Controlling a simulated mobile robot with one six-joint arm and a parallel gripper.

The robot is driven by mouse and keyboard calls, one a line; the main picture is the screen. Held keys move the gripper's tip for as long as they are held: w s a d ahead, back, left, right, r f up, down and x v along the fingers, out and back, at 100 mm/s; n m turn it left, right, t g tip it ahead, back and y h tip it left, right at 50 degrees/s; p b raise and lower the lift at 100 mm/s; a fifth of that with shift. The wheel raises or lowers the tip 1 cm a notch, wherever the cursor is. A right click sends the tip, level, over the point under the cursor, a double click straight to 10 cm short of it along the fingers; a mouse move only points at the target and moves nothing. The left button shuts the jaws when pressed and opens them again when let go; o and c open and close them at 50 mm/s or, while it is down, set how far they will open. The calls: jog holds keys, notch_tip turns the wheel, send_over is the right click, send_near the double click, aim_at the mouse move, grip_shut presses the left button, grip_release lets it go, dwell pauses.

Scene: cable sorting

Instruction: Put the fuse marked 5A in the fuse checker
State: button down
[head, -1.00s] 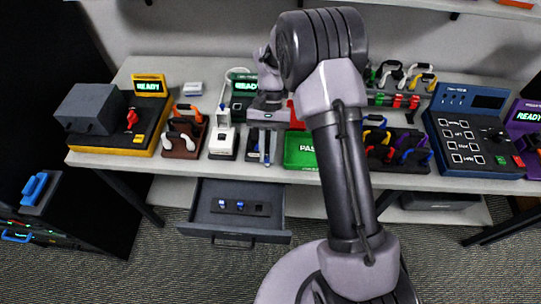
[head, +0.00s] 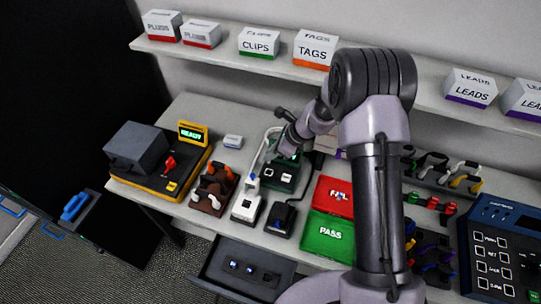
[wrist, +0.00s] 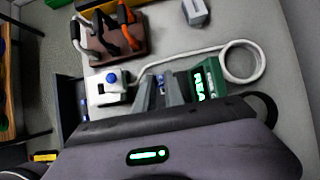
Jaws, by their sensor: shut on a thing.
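My gripper (wrist: 160,92) is shut on a small blue-and-grey piece (wrist: 161,79), apparently a fuse; its marking cannot be read. In the head view my gripper (head: 284,151) is over the back of the bench, at a dark green device (head: 284,178) with a lit display, which appears to be the fuse checker. In the wrist view this device (wrist: 206,82) is just right of the fingers. Whether the piece touches it cannot be told. Two small blue-and-white fuses (head: 242,268) sit in the open drawer (head: 218,272), beside a dark, empty-looking slot.
A white unit with a blue button (head: 246,208) and a looped white cable lies left of the device. A black block (head: 281,218) and red FAIL and green PASS trays (head: 328,236) stand in front and right. A shelf of boxes (head: 230,56) runs above.

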jog(key=shift+f+b, duration=2.05)
jog(key=shift+f, duration=0.85)
jog(key=shift+s+f+b, duration=0.15)
jog(key=shift+f+b, duration=0.25)
jog(key=shift+b, duration=0.35)
